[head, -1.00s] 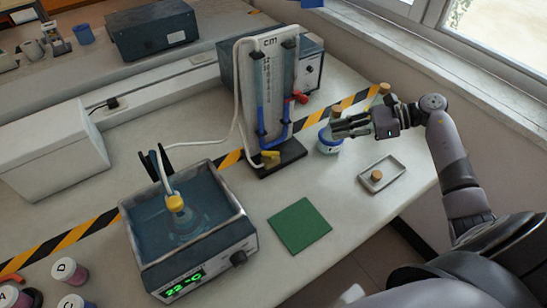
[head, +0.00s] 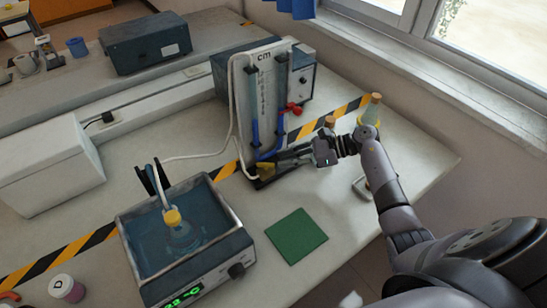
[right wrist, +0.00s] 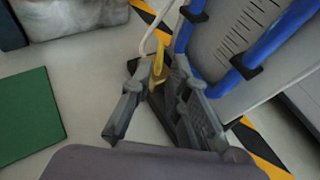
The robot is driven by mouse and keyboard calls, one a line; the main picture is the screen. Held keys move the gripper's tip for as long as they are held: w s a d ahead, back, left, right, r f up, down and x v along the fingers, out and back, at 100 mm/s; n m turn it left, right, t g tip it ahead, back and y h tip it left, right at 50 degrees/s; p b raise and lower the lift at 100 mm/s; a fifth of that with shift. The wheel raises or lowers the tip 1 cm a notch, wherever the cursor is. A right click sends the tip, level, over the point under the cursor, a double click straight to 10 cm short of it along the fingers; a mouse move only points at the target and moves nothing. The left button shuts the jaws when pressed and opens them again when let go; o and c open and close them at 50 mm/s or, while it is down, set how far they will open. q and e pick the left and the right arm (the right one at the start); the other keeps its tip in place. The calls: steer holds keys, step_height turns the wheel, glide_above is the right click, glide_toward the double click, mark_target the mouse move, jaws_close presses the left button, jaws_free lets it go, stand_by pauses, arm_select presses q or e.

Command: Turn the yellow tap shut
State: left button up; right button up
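The yellow tap (head: 265,169) sits at the foot of the U-tube board (head: 266,85), which is marked cm and holds blue liquid. My right gripper (head: 277,159) reaches in from the right at the tap, and its fingers partly cover it in the head view. In the right wrist view, the yellow tap (right wrist: 158,72) stands between the two fingertips of the right gripper (right wrist: 161,78). The fingers are apart; whether either touches the tap is unclear. The left gripper is not in view.
A water bath (head: 240,238) with a yellow-collared vessel stands at left front. A green mat (head: 296,236) lies before the board. A red tap (head: 293,108) sits on the board's right side. Stoppered glassware (head: 372,108) stands behind my right arm. A white hose runs left of the board.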

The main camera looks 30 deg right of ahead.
mark_target(270, 163)
steer(key=shift+p+x, duration=0.4)
steer(key=shift+x, duration=1.85)
jaws_close()
